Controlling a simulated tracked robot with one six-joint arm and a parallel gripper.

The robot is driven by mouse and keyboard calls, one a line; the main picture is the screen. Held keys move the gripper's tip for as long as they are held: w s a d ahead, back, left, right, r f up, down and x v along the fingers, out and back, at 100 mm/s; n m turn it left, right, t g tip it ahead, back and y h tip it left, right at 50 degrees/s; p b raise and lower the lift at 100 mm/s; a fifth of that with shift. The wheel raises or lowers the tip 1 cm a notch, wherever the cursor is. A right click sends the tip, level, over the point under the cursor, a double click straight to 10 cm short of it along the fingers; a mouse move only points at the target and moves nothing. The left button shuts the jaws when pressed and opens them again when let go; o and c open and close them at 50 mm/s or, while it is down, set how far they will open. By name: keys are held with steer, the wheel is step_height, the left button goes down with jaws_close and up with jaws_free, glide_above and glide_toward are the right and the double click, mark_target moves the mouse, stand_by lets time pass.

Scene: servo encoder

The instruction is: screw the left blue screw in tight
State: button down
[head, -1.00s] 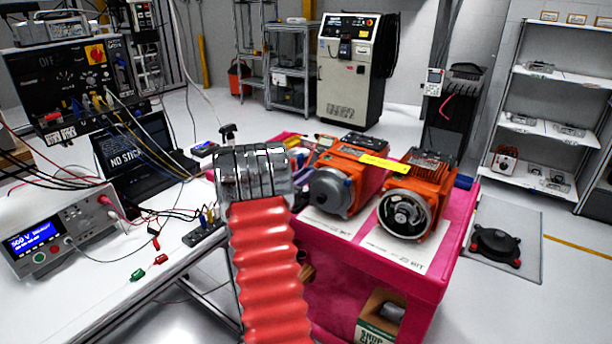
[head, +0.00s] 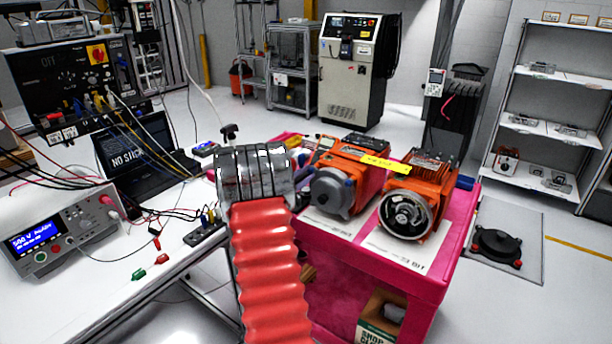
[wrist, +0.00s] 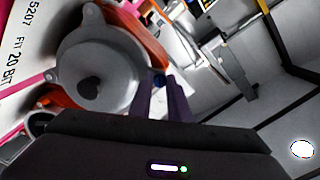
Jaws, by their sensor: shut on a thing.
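The left orange servo motor (head: 350,160) lies on the pink cart, with a round grey end cover (head: 331,193) facing the front. In the wrist view the same grey cover (wrist: 97,72) fills the left middle, with lugs on its rim. A small blue screw head (wrist: 159,80) shows at the cover's right edge. My gripper (wrist: 165,84) has its two dark purple fingers at this lug, shut on the blue screw. The screw's shaft and its depth in the hole are hidden. In the head view my arm hides most of my gripper.
A second orange motor (head: 425,180) with an open round end stands to the right on the same pink cart (head: 440,262). A white bench (head: 105,290) with cables and test instruments is at left. A cardboard box (head: 378,318) sits low in the cart.

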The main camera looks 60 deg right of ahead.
steer(key=m, duration=0.4)
steer(key=shift+s+f+m, duration=0.15)
steer(key=shift+m, duration=0.25)
steer(key=m, duration=0.3)
steer(key=shift+m, duration=0.3)
steer(key=m, duration=0.7)
steer(key=shift+s, duration=0.1)
steer(key=m, duration=0.3)
steer(key=shift+m, duration=0.4)
steer(key=m, duration=0.3)
steer(key=shift+m, duration=0.3)
steer(key=m, duration=0.3)
steer(key=shift+m, duration=0.3)
steer(key=shift+f+m, duration=0.1)
steer(key=shift+m, duration=1.6)
